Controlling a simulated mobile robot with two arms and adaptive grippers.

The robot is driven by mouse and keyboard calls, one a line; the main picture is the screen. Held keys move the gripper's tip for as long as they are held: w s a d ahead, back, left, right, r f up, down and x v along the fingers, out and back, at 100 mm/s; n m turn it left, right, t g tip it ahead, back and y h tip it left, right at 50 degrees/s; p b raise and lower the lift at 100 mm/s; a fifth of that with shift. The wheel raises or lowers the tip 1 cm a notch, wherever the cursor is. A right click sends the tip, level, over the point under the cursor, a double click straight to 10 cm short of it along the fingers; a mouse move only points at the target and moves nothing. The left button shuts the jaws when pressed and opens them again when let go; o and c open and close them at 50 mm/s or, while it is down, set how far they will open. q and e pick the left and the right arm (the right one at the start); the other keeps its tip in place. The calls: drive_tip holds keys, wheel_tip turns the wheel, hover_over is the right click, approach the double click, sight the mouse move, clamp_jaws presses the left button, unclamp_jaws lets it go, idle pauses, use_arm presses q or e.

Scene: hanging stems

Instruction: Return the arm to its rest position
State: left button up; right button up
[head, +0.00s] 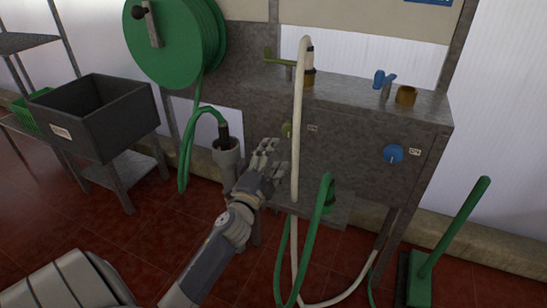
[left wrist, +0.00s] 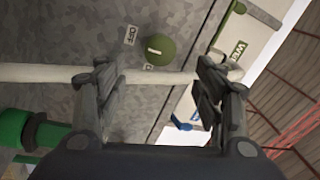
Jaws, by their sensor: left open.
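My left gripper (head: 268,157) is open in front of the grey metal cabinet, just left of the hanging white hose (head: 299,120). In the left wrist view the open fingers (left wrist: 160,95) frame the cabinet front, and the white hose (left wrist: 150,74) runs across beyond them. Nothing is visibly held between the fingers. The arm reaches in from the lower left of the head view. My right gripper is not in view.
The cabinet (head: 345,135) carries a blue knob (head: 393,154) and valves on top. A green hose (head: 318,215) hangs close by. A green reel (head: 172,40), dark bin (head: 98,115) and green broom (head: 445,240) stand around.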

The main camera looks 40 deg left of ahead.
use_arm(q)
drive_tip(key=shift+f, duration=0.1)
idle(0.3)
